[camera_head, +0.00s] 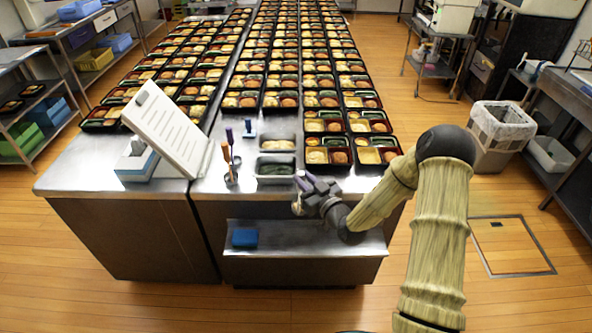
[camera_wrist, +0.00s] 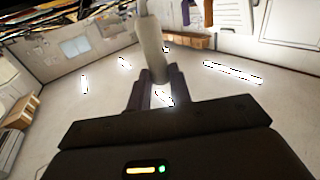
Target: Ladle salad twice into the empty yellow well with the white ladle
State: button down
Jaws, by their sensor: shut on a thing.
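My gripper (camera_head: 306,186) is shut on the white ladle, just right of the steel pans at the counter's front edge. In the wrist view its pale handle (camera_wrist: 150,45) stands between my gripper's dark fingers (camera_wrist: 158,76). A small pale part, seemingly of the ladle (camera_head: 297,208), shows below my gripper; its bowl is not clear. A pan with dark green contents, likely the salad (camera_head: 275,170), is left of my gripper. The nearest black bento tray (camera_head: 353,166) on the right has a yellow well (camera_head: 369,156) that looks empty.
A second pan with pale food (camera_head: 277,145) sits behind the green one. A holder with orange- and purple-handled utensils (camera_head: 230,178) stands left of the pans. A white board (camera_head: 165,128) leans further left. Rows of filled bento trays (camera_head: 268,100) cover the counter. A blue block (camera_head: 245,238) lies on the lower shelf.

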jog(key=s+d+f+m+t+h, duration=0.2)
jog(key=s+d+f+m+h, duration=0.4)
jog(key=f, duration=0.7)
jog(key=s+d+h, duration=0.2)
jog(key=d+h, duration=0.1)
jog(key=d, duration=0.1)
jog(key=shift+d+f, duration=0.25)
jog(key=shift+d, duration=0.1)
